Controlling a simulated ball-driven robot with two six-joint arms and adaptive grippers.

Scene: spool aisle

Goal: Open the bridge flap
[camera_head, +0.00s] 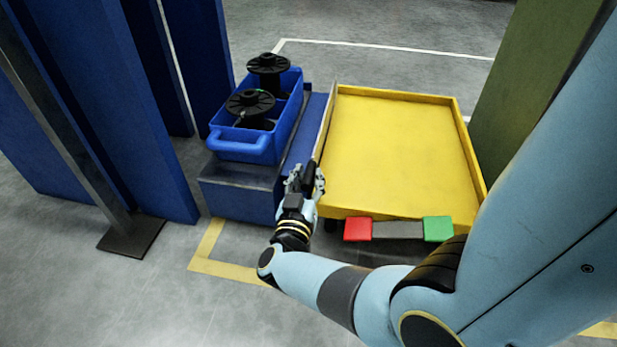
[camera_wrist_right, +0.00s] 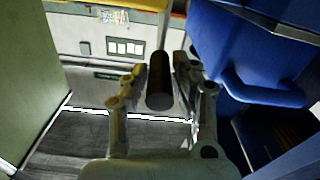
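A narrow grey panel (camera_head: 326,122) stands along the left edge of the yellow tray cart (camera_head: 400,150), beside the blue bench (camera_head: 240,190); it looks like the bridge flap, raised. My right gripper (camera_head: 308,180) is at the near end of this panel. In the right wrist view, a dark cylindrical handle (camera_wrist_right: 159,80) on a thin light upright lies between the fingers of my right gripper (camera_wrist_right: 166,75). The fingers are spread, with a gap visible on the handle's right; contact on the left is unclear. My left gripper is out of view.
A blue bin (camera_head: 228,143) with two black spools (camera_head: 250,102) stands on the bench. Red (camera_head: 358,229) and green (camera_head: 438,228) blocks sit on the cart's near side. Blue uprights (camera_head: 120,110) stand left; an olive panel (camera_head: 525,85) stands right.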

